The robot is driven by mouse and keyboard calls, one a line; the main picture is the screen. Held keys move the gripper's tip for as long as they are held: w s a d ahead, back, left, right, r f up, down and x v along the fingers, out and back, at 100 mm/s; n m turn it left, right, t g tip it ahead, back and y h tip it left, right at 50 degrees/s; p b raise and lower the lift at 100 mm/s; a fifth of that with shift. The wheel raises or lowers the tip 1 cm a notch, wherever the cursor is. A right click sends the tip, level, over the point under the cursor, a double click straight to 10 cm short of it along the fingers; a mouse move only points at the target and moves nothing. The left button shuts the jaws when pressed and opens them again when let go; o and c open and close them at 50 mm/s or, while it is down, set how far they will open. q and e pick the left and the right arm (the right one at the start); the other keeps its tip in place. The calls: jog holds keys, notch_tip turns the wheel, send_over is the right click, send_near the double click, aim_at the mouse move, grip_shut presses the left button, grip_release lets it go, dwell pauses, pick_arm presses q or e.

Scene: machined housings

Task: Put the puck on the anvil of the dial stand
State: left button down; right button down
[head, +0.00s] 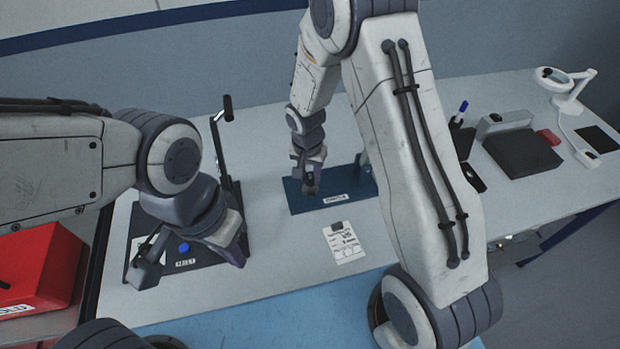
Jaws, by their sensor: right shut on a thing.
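My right gripper (310,186) comes down over a blue base plate (335,205) with a white label, which looks like the base of the dial stand. It is shut on a small dark thing, probably the puck, mostly hidden between its fingers. A grey post (362,163) rises from the plate's right part, partly behind my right arm. The dial and the anvil cannot be made out. My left gripper (191,268) is open, its fingers spread above a black plate at the left. I cannot tell its height above that plate.
The black plate (198,267) carries a lever (219,140) and a blue round knob (183,247). A printed card (345,242) lies in front of the blue base. A red bin (38,265) is far left. A black box (522,152) and magnifier lamp (568,88) stand right.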

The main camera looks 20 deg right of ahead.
notch_tip(320, 180, down, 2)
jog(key=shift+f, duration=0.1)
jog(key=shift+f, duration=0.25)
jog(key=c, duration=0.6)
grip_release()
jog(key=shift+r, duration=0.1)
jog(key=shift+o, duration=0.2)
jog(key=shift+r, duration=0.1)
